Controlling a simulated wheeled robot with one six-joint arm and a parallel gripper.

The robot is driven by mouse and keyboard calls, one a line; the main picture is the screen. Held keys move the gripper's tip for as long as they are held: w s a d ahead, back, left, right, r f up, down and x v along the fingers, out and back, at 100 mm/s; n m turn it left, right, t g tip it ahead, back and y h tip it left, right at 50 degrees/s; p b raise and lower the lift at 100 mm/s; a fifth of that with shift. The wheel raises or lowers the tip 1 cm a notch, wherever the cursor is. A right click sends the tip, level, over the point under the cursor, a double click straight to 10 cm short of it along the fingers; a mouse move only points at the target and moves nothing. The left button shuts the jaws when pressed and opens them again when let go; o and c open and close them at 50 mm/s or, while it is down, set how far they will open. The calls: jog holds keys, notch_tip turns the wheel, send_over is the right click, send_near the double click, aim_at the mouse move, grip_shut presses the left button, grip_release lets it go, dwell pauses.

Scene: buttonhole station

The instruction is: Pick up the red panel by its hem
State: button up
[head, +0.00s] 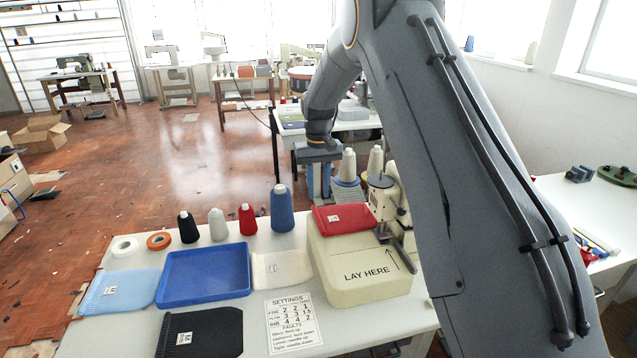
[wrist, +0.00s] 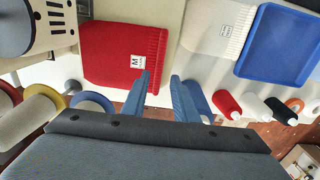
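The red panel (head: 343,217) lies flat on the far top of the cream block marked LAY HERE (head: 366,288). It also shows in the wrist view (wrist: 108,48), with a white M label and a ribbed hem along its right edge. My gripper (head: 319,192) points down behind the block in the head view. The left fingertip overlaps the panel's hem corner in the picture; the right one is beyond the panel. Contact cannot be told.
The sewing machine (head: 384,200) stands right beside the red panel. Several thread cones, including a blue one (head: 282,208), line the table's back edge. A blue tray (head: 204,274), a cream panel (head: 282,268), a light blue panel (head: 118,291) and a black panel (head: 200,334) lie left.

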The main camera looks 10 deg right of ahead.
aim_at(318, 218)
jog(key=f, duration=0.2)
jog(key=f+b, duration=0.1)
jog(key=f, duration=0.1)
jog(key=f+b, duration=0.1)
jog(key=f, duration=0.2)
jog(key=shift+w, duration=0.25)
jog(key=b, duration=0.3)
jog(key=shift+w+f+b, duration=0.1)
jog(key=shift+f+b, duration=0.2)
jog(key=shift+b, duration=0.1)
jog(key=shift+r, duration=0.1)
jog(key=shift+f+b, duration=0.6)
jog(key=shift+f, duration=0.4)
dwell(0.3)
grip_shut()
